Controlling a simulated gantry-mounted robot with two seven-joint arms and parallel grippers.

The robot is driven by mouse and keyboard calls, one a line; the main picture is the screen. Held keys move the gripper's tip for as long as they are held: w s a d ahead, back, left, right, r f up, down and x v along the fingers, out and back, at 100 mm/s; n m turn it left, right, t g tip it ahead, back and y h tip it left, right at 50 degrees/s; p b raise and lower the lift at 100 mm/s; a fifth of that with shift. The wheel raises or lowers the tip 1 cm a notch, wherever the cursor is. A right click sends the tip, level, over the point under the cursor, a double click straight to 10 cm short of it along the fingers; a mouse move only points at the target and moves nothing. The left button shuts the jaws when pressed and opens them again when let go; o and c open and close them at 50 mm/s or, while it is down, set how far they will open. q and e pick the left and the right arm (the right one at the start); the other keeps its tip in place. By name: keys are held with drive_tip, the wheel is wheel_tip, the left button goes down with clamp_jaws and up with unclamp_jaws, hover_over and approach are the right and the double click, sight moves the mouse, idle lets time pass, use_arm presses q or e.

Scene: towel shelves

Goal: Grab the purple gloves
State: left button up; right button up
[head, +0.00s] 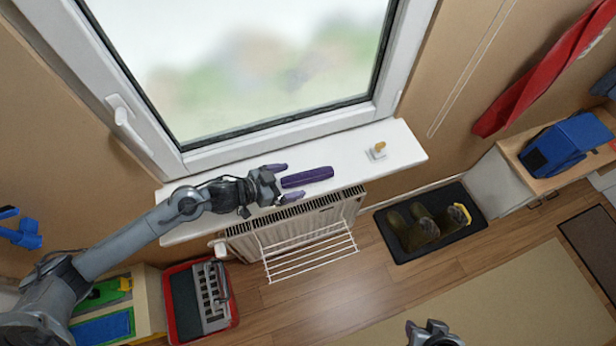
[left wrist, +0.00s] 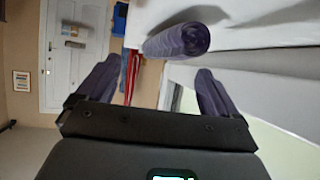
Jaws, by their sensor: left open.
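The purple gloves (head: 309,177) look like one dark purple roll lying on the white windowsill in the head view. In the left wrist view the purple roll (left wrist: 178,40) shows end-on, just beyond the fingertips and between them. My left gripper (head: 291,182) is open over the sill, its fingers on either side of the roll's near end. Its purple-tinted fingers also show in the left wrist view (left wrist: 157,70), with nothing held between them. My right gripper (head: 433,335) shows only partly at the bottom edge, and its jaws are unclear.
The window (head: 250,70) stands behind the sill (head: 350,163). A radiator (head: 300,220) with a drying rack (head: 310,252) is below. Boots (head: 425,228) stand on a black tray (head: 472,217) on the floor.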

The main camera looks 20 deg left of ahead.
sight(302, 178)
use_arm(q)
drive_tip(key=shift+p+x, duration=0.6)
drive_tip(key=shift+x, duration=2.45)
drive_tip(key=shift+a, duration=0.2)
drive_tip(key=c, duration=1.2)
